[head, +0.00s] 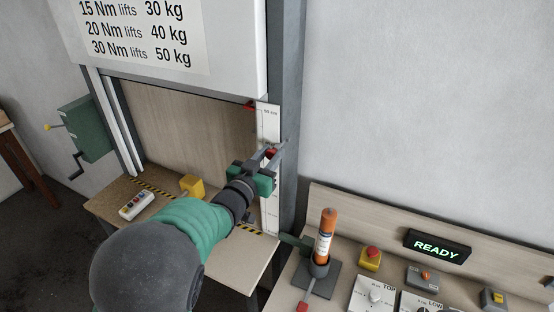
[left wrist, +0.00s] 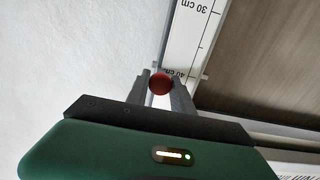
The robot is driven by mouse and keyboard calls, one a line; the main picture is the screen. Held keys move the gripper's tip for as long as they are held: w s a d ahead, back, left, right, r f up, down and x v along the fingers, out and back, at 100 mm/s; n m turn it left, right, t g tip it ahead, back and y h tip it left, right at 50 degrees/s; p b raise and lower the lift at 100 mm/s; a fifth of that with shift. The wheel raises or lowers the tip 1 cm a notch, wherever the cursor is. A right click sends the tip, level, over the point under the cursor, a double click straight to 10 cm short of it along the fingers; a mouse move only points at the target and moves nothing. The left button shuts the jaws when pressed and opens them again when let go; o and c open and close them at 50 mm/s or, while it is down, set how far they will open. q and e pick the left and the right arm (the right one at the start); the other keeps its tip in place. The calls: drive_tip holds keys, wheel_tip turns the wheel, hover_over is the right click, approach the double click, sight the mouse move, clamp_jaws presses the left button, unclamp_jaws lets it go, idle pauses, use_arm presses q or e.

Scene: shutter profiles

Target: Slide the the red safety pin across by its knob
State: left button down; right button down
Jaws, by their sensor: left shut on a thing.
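The red safety pin's round knob (left wrist: 160,84) shows between my left gripper's two grey fingers in the left wrist view. In the head view the red knob (head: 271,152) is partly hidden by the fingers, beside the white scale strip on the right post. My left gripper (head: 277,149) is shut on the knob; its fingers (left wrist: 162,88) also show in the left wrist view. The pin's shaft is hidden behind the knob. The right gripper is not in either view.
The white scale (head: 269,220) runs down the grey post (head: 289,120). A yellow block (head: 191,186) and a button box (head: 136,205) sit on the left bench. An orange cylinder (head: 326,235), a red button (head: 373,253) and a READY sign (head: 437,245) stand on the right bench.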

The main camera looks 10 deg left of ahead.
use_arm(q)
drive_tip(key=shift+w+r, duration=0.1)
drive_tip(key=shift+r, duration=0.25)
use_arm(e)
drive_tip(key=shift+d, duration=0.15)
use_arm(q)
drive_tip(key=c, duration=1.3)
unclamp_jaws()
drive_tip(key=shift+o, duration=0.9)
drive_tip(key=shift+w+a+f, duration=0.1)
drive_tip(key=shift+w+f, duration=0.05)
drive_tip(key=shift+w+a+f, duration=0.1)
drive_tip(key=shift+w+f, duration=0.05)
drive_tip(key=shift+f, duration=0.05)
drive_tip(key=s+a+b, duration=0.3)
drive_tip(key=s+b, duration=0.4)
drive_tip(key=s, duration=0.9)
drive_tip(key=shift+s+a, duration=0.15)
drive_tip(key=shift+s, duration=0.1)
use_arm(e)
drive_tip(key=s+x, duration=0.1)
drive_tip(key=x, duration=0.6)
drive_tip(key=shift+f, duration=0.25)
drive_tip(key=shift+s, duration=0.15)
